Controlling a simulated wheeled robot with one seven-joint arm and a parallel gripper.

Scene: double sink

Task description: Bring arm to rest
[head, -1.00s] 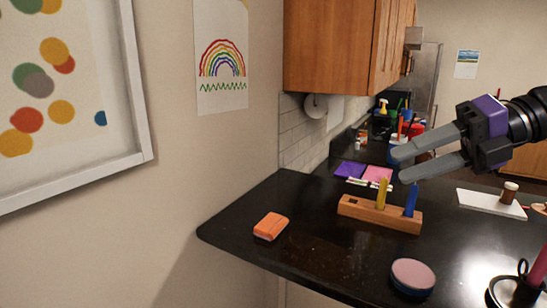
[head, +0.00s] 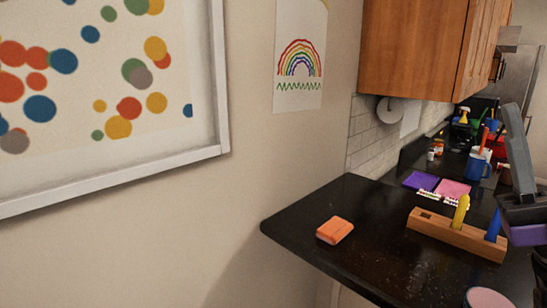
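My gripper (head: 518,160) is at the right edge of the head view, cut off by the frame. One grey finger points up, and a purple and black body shows below it. The other finger is not clear, so I cannot tell its opening. Nothing is seen held in the visible part. It appears in front of the counter, near the wooden block (head: 446,232). The block stands on the black counter (head: 372,262) with a yellow peg (head: 461,211) and a blue peg (head: 493,226) upright in it.
An orange block (head: 335,230) lies near the counter's left corner. A pink round pad (head: 487,299) is at the bottom edge. Purple (head: 420,180) and pink (head: 453,188) squares lie behind the wooden block. A blue mug (head: 477,166) stands farther back. A wall and cabinet (head: 415,45) bound the counter.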

